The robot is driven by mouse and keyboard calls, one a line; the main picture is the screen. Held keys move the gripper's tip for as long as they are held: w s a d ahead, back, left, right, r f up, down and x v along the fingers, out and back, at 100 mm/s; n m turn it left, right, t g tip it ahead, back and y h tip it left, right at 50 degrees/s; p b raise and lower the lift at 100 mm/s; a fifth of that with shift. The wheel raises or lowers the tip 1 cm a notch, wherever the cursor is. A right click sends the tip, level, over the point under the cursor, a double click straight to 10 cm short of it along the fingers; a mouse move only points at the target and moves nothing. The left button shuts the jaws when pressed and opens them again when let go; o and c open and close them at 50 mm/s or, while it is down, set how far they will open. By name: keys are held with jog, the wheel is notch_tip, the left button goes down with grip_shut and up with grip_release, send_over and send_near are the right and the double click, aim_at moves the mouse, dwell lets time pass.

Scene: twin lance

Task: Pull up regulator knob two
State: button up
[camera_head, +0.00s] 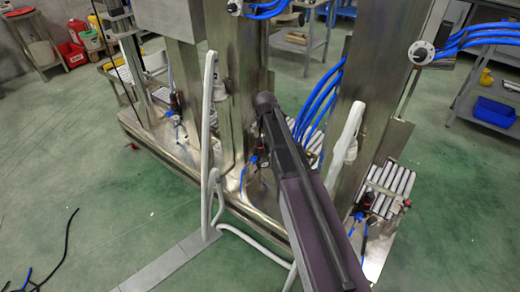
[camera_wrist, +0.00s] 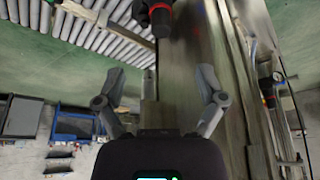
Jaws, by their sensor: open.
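A black regulator knob with a red band (camera_wrist: 158,18) is at the top of the wrist view, partly cut off by the frame edge. My gripper (camera_wrist: 160,76) is open and empty, its two fingers apart below this knob in the picture and not touching it. In the head view my arm hides most of my gripper. Small black-and-red regulators show low on the machine at the left (camera_head: 175,102), near the end of my arm (camera_head: 257,156), and at the right (camera_head: 365,203). I cannot tell which is number two.
A steel column (camera_wrist: 190,45) runs close beside the right finger, and rollers (camera_wrist: 95,35) lie at upper left. Another gauge with a red part (camera_wrist: 268,90) is at the right. White bent tubes (camera_head: 211,130) and blue hoses (camera_head: 318,105) stand near my arm.

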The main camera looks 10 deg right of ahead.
aim_at(260, 141)
jog(key=shift+w+f, duration=0.25)
jog(key=shift+f, duration=0.15)
jog(key=b+x, duration=1.2)
jog(key=x, duration=0.1)
jog(key=shift+w+f+b, duration=0.15)
jog(key=shift+w+b, duration=0.05)
jog(key=shift+b, duration=0.2)
dwell(0.6)
grip_shut()
dwell(0.3)
